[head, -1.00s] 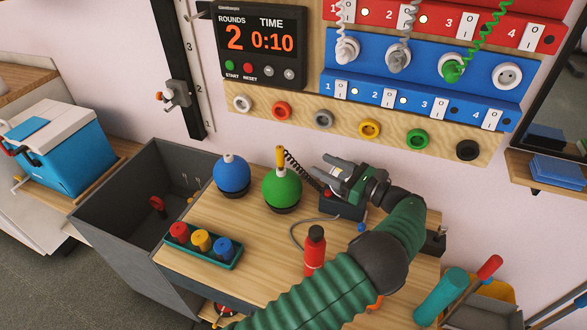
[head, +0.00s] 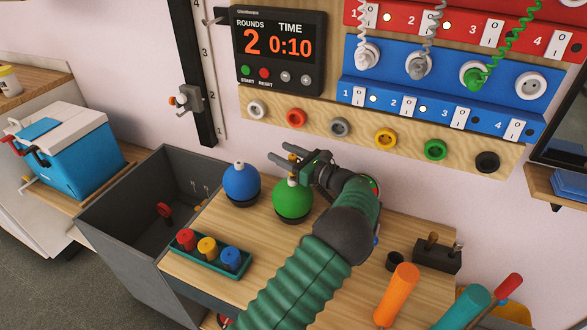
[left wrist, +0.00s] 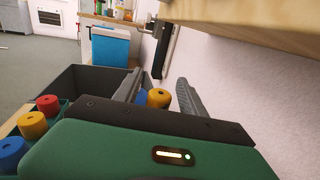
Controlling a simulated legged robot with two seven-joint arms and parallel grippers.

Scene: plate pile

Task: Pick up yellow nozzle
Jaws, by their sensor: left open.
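A yellow nozzle stands on top of the green ball (head: 292,200). In the head view my gripper mostly covers it, but its round top (left wrist: 158,97) shows in the left wrist view between the two fingers. My left gripper (head: 281,152) is open at the top of the green ball, fingers pointing left. The fingers (left wrist: 158,80) stand on either side of the nozzle with gaps visible. A second yellow piece (head: 207,247) stands between a red one (head: 186,238) and a blue one (head: 231,259) in the green tray (head: 203,264). My right gripper is out of view.
A blue ball (head: 241,183) stands just left of the green one. The wall panel (head: 440,107) with sockets and coiled cords is behind my gripper. A grey open bin (head: 120,222) is at the left. An orange cylinder (head: 397,295) is at the front right.

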